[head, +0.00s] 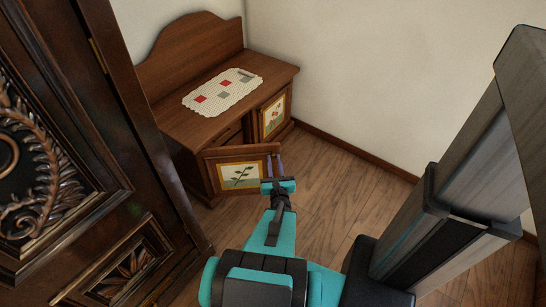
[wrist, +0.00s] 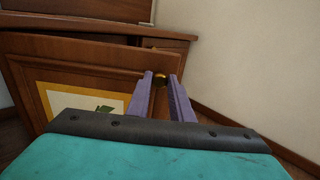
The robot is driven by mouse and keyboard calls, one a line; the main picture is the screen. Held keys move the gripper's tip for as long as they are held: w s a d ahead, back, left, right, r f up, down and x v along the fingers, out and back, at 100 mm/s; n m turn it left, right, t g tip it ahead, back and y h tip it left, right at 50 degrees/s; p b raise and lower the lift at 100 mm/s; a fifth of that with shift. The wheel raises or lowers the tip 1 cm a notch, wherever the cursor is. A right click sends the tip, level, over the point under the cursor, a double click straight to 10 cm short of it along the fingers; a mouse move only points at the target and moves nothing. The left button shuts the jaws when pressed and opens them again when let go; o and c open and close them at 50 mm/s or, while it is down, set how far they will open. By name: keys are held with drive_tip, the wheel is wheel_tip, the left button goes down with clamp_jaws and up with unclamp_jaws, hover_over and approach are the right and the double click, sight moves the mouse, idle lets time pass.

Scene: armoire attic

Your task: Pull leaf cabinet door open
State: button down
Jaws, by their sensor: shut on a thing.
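The leaf cabinet door (head: 239,172) is a wooden panel with a framed picture of a green leafy sprig. It stands partly open, swung out from the front of the low wooden cabinet (head: 183,128). In the wrist view the door (wrist: 88,68) fills the left side, its picture partly hidden by my wrist. A round brass knob (wrist: 160,76) sits near the door's right edge. My gripper (head: 276,166) is at that edge in the head view. In the wrist view its two purple fingers (wrist: 163,80) are shut on the knob, one on each side.
A second cabinet door with a flower picture (head: 273,115) is closed at right. A beaded mat (head: 223,92) lies on the cabinet top. A dark carved armoire (head: 75,190) stands close at left. Wooden floor (head: 335,175) is clear before the wall.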

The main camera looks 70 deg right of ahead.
drive_tip(key=shift+s+d+f, duration=0.15)
drive_tip(key=shift+s+f, duration=0.05)
drive_tip(key=shift+s, duration=0.1)
drive_tip(key=c, duration=1.8)
unclamp_jaws()
drive_tip(key=shift+o, duration=1.1)
drive_tip(key=shift+w, duration=0.15)
